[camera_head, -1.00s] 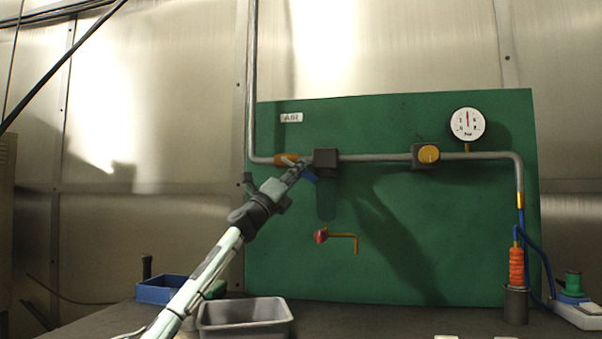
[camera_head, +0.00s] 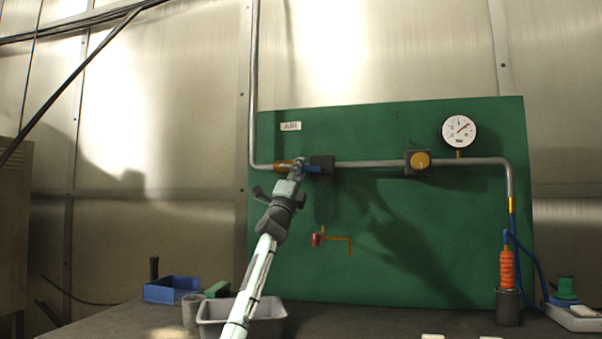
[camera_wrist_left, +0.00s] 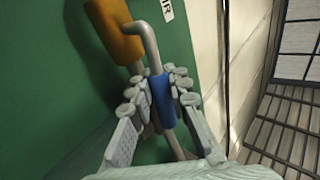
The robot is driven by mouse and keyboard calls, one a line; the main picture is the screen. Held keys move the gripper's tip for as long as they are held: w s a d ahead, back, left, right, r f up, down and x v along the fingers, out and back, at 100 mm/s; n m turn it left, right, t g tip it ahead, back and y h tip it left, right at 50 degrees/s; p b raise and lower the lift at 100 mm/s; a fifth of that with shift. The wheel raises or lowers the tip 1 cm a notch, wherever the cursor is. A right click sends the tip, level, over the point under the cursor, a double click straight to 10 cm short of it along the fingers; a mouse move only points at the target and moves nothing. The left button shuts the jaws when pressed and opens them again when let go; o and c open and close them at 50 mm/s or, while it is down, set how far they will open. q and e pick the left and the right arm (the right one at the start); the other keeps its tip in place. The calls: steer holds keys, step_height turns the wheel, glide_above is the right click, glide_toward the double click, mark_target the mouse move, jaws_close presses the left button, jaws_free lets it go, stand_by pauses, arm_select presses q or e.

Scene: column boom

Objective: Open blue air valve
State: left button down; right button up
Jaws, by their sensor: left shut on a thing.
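The blue air valve has a blue handle (camera_head: 313,169) that lies about level, along the grey pipe on the green panel. Its brass-coloured body (camera_head: 284,166) sits in the pipe just left of a dark block. My left gripper (camera_head: 298,167) reaches up from below and covers part of the valve. In the left wrist view, the fingers of my left gripper (camera_wrist_left: 158,98) are closed around the blue handle (camera_wrist_left: 162,103), below the bent metal lever and the brass body (camera_wrist_left: 114,32). My right gripper is not in view.
A pressure gauge (camera_head: 460,130) has its needle pointing up and right. A yellow knob (camera_head: 420,162) and a red-handled tap (camera_head: 317,239) are on the green panel (camera_head: 400,260). A grey tray (camera_head: 212,328) and a blue bin (camera_head: 160,291) stand on the bench below.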

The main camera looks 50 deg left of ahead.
arm_select(q)
steer(key=shift+r+n+g+y, duration=0.2)
steer(key=shift+n+g+y, duration=0.4)
steer(key=shift+n+y, duration=0.55)
steer(key=shift+n, duration=0.25)
steer(key=c, duration=1.4)
jaws_free()
